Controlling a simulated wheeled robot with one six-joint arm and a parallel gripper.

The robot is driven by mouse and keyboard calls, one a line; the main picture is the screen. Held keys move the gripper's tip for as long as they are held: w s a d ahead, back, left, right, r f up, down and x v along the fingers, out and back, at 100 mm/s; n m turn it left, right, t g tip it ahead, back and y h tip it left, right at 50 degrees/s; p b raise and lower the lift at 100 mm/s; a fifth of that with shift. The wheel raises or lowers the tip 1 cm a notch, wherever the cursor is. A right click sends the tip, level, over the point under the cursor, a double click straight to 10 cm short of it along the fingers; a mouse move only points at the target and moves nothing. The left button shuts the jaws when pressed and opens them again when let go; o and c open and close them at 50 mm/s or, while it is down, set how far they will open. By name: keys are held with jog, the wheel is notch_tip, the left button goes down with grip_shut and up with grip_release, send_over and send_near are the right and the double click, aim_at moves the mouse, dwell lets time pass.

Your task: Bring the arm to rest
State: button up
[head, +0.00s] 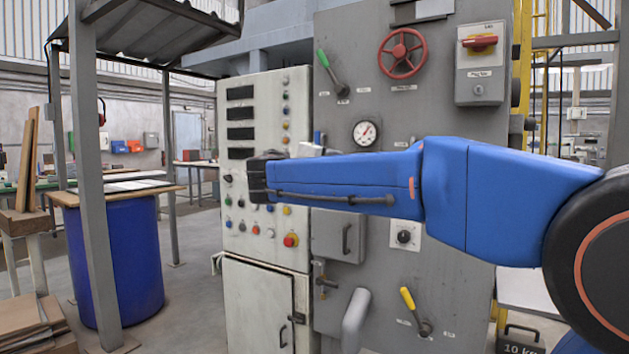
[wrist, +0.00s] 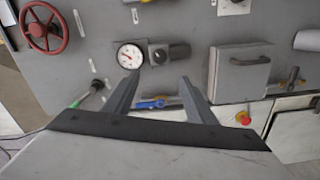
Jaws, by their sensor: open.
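My blue arm (head: 340,175) reaches leftward across the grey machine panel in the head view. Its dark wrist end is in front of the edge between the panel and the pale control cabinet. In the wrist view my gripper (wrist: 158,79) is open, its two grey fingers apart and pointing towards the panel. Nothing is held between them. A small blue-handled valve (wrist: 156,103) shows behind the gap, and the round gauge (wrist: 130,55) shows just beyond the left fingertip. I cannot tell the exact distance to the panel. The fingers are not clear in the head view.
The panel carries a red handwheel (head: 401,53), a green-handled lever (head: 332,72), a red-handled switch box (head: 482,62) and a yellow-handled lever (head: 415,311). The control cabinet (head: 258,100) has several buttons. A blue drum (head: 135,260) stands at left, with open floor between.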

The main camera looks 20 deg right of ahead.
jog(key=s+d+f+m+g+y, duration=0.1)
jog(key=s+d+f+g+y, duration=0.15)
jog(key=s+f, duration=0.85)
jog(key=s+d+f+m+g+y, duration=0.1)
jog(key=s+d+f+g+y, duration=0.2)
jog(key=s+f, duration=0.7)
jog(key=s+a+f+m+y, duration=0.1)
jog(key=s+a+f+y, duration=0.3)
jog(key=s+f, duration=0.3)
jog(key=s+a+f+m+y, duration=0.1)
jog(key=s+a+f+y, duration=0.3)
jog(key=f, duration=0.9)
jog(key=s+a, duration=0.3)
jog(key=s, duration=0.1)
jog(key=shift+f+m+g+y, duration=0.15)
jog(key=shift+m+g+y, duration=0.15)
jog(key=shift+g+y, duration=0.05)
